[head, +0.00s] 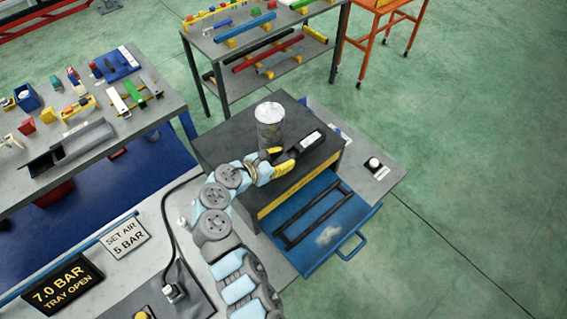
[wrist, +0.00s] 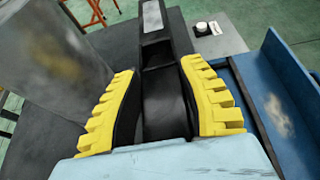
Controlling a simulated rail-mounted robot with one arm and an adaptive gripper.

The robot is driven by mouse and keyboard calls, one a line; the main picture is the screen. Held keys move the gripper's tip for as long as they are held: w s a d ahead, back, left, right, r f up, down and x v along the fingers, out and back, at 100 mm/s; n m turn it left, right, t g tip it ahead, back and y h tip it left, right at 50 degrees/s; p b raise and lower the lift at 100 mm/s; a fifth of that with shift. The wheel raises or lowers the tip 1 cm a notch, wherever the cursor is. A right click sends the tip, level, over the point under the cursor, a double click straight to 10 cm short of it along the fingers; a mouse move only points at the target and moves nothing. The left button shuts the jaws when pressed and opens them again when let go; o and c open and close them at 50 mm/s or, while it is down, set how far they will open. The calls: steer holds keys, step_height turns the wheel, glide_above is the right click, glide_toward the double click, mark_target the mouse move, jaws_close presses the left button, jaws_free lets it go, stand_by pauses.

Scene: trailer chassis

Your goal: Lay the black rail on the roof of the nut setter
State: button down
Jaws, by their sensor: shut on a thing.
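The nut setter (head: 225,140) is a dark box with a flat roof, and its blue tray (head: 358,212) is pulled out in front. My gripper (head: 284,160) is over the roof with its yellow fingers shut on the black rail (head: 305,147). In the wrist view the rail (wrist: 155,50) runs forward from between the fingers (wrist: 160,78) and has a grey inset near its far end. The rail is over the roof; I cannot tell whether it touches. Its near end is hidden by my gripper.
A metal cylinder (head: 270,125) stands on the roof close beside my gripper, also at left in the wrist view (wrist: 55,65). A black frame (head: 315,214) lies in the tray. A sign (head: 62,283) reads "7.0 BAR TRAY OPEN". A parts bench (head: 60,180) stands at left.

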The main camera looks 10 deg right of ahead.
steer(key=shift+f, duration=1.45)
steer(key=shift+f, duration=0.1)
steer(key=c, duration=0.7)
jaws_free()
steer(key=shift+f, duration=0.1)
steer(key=shift+s+a+r, duration=0.1)
steer(key=shift+r, duration=0.1)
steer(key=b+v, duration=0.2)
steer(key=v, duration=0.9)
steer(key=shift+s+a+r, duration=0.1)
steer(key=shift+a+r, duration=0.05)
steer(key=shift+a, duration=0.15)
